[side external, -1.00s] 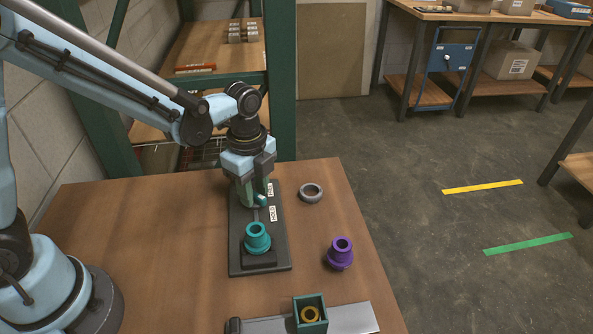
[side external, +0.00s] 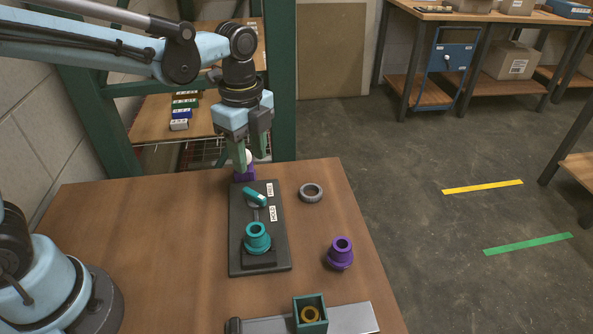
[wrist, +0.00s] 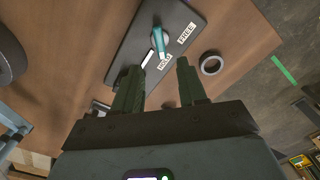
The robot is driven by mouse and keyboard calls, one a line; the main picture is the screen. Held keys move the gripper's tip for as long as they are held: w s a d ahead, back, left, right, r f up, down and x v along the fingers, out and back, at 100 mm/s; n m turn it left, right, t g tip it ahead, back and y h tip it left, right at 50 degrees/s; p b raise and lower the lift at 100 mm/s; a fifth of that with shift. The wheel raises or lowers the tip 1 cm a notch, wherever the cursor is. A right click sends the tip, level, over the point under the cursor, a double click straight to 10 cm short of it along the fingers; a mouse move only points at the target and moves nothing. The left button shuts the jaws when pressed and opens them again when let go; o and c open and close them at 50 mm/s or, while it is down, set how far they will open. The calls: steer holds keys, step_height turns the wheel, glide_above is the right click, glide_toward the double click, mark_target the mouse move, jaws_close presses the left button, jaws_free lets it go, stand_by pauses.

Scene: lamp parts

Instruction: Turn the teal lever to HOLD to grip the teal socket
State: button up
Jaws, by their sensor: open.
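The teal lever (side external: 255,197) sits on the dark plate (side external: 238,225). Its free end slants to the lower right, between the FREE label (side external: 270,189) and the HOLD label (side external: 273,213). In the wrist view the tip of the lever (wrist: 161,42) lies close to the HOLD label (wrist: 166,61). The teal socket (side external: 257,238) stands upright in its dark holder at the near end of the plate; I cannot make it out in the wrist view. My gripper (side external: 250,162) is open and empty, above and beyond the lever, with its fingers (wrist: 158,68) apart and clear of it.
A grey ring (side external: 311,193) and a purple socket (side external: 340,252) lie right of the plate. A purple-based thing with a white ball (side external: 245,172) stands behind it. The table's left is clear.

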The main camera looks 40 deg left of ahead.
steer(key=shift+r, duration=1.5)
steer(key=s+a+n+t, duration=0.6)
steer(key=s+n+t, duration=0.1)
steer(key=n, duration=1.1)
steer(key=shift+s+a+f, duration=0.2)
steer(key=shift+a+f, duration=0.1)
steer(key=shift+a, duration=0.05)
